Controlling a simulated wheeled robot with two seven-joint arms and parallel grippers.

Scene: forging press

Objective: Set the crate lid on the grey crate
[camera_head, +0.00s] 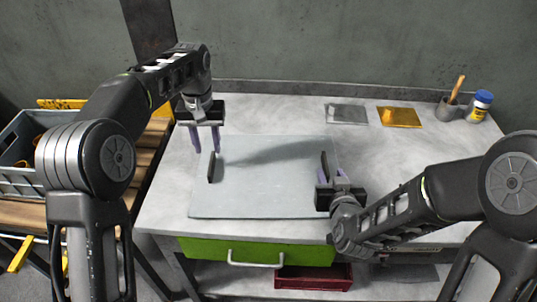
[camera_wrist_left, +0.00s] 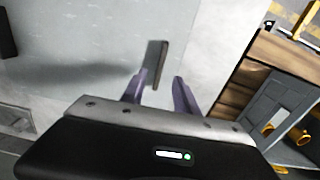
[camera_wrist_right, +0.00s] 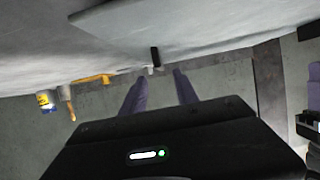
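The crate lid (camera_head: 265,190) is a flat grey panel lying on the table, with a dark upright handle near its left edge (camera_head: 211,166) and another near its right edge (camera_head: 324,166). The grey crate (camera_head: 20,182) is at the far left, partly behind my left arm; it also shows in the left wrist view (camera_wrist_left: 270,112). My left gripper (camera_head: 206,146) is open, its fingertips near the left handle. The left wrist view shows that handle (camera_wrist_left: 159,62) just past the fingers. My right gripper (camera_head: 331,172) is open by the right handle; the right wrist view shows this handle (camera_wrist_right: 155,57) ahead of its fingers.
The crate stands on a wooden surface (camera_head: 150,150) left of the table (camera_head: 370,150). A grey plate (camera_head: 347,113), a yellow plate (camera_head: 401,117), a cup (camera_head: 447,109) and a blue-capped jar (camera_head: 479,106) sit at the back right. A green drawer (camera_head: 205,249) is below the front edge.

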